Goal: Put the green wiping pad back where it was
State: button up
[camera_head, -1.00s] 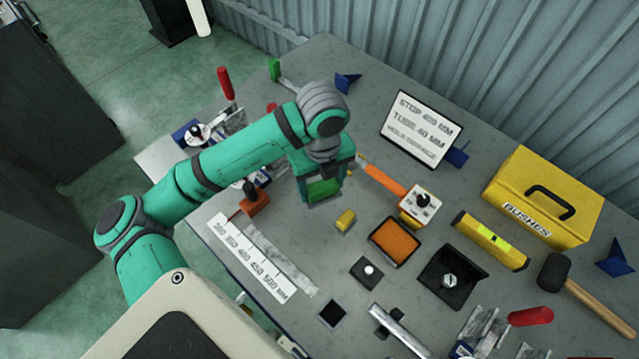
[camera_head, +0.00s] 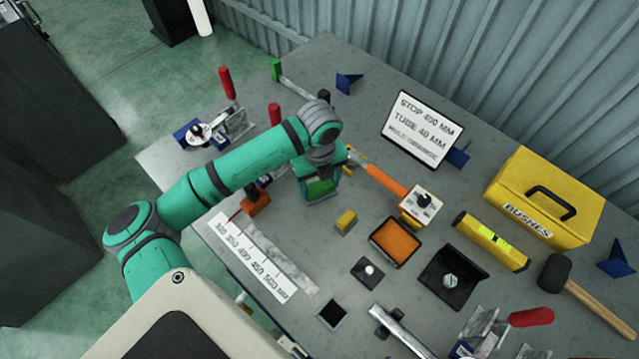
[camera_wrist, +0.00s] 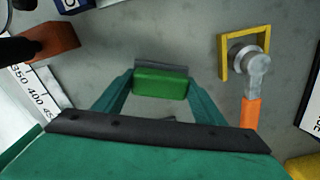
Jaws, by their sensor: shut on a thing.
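My gripper (camera_head: 320,194) is shut on the green wiping pad (camera_head: 319,187) above the grey bench, left of the orange-handled tool. In the wrist view the green pad (camera_wrist: 160,83) sits between the two fingertips, with bare bench around it. The gripper hides part of the pad in the head view. I cannot tell whether the pad touches the bench.
The orange-handled tool (camera_head: 382,180) lies to the right, its metal end in a yellow frame (camera_wrist: 230,66). A small yellow block (camera_head: 346,221), an orange-filled black tray (camera_head: 395,242) and a printed ruler strip (camera_head: 250,258) lie nearer. An orange block (camera_wrist: 50,40) stands left.

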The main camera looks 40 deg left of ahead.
aim_at(320, 185)
jog(key=shift+f, duration=0.1)
jog(key=o, duration=1)
notch_tip(320, 185, up, 12)
dwell(0.5)
